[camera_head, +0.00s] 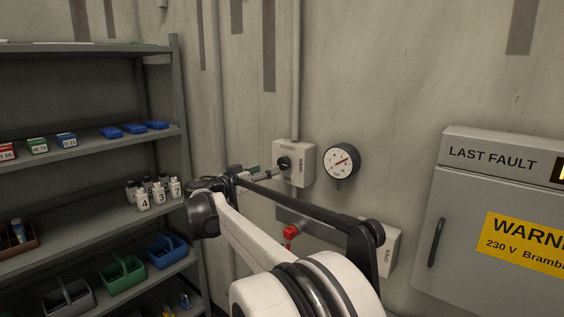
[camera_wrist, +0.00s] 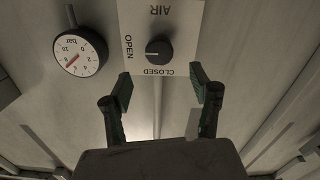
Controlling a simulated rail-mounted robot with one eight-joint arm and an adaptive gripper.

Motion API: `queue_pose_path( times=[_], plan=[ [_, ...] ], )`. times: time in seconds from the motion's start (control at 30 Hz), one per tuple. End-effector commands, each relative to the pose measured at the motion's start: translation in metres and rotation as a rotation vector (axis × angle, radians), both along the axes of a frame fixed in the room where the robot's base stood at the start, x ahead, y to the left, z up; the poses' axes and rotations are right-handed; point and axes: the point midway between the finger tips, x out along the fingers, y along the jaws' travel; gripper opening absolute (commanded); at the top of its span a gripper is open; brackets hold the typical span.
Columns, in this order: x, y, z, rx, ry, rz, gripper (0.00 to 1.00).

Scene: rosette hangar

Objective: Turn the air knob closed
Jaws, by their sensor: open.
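The air knob (camera_wrist: 159,47) is a round black knob on a pale plate marked AIR, OPEN and CLOSED, upside down in the wrist view. Its light pointer line lies to the left in that view, on the side of the word OPEN. The knob also shows in the head view (camera_head: 284,163), on a wall box. My gripper (camera_wrist: 166,92) is open and empty. Its two dark green fingers are spread below the knob in the wrist view, apart from it. In the head view my arm partly hides the gripper.
A round pressure gauge (camera_head: 341,160) with a red needle hangs right of the knob box. Below is a red handle (camera_head: 291,232). A grey cabinet (camera_head: 490,220) stands at right. Shelves (camera_head: 90,143) with bottles and bins are at left.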

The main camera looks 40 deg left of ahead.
Motion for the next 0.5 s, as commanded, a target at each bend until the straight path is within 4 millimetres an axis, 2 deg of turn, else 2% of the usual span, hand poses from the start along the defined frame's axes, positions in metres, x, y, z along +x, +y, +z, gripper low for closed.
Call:
queue_pose_path(
  times=[0.03,0.3,0.5],
  plan=[
    [0.012,-0.001,0.002,0.000,0.000,-0.003,0.58],
    [0.058,-0.001,0.001,-0.001,0.001,-0.002,0.58],
    [0.078,0.000,0.001,-0.001,0.001,-0.001,0.58]
  ],
)
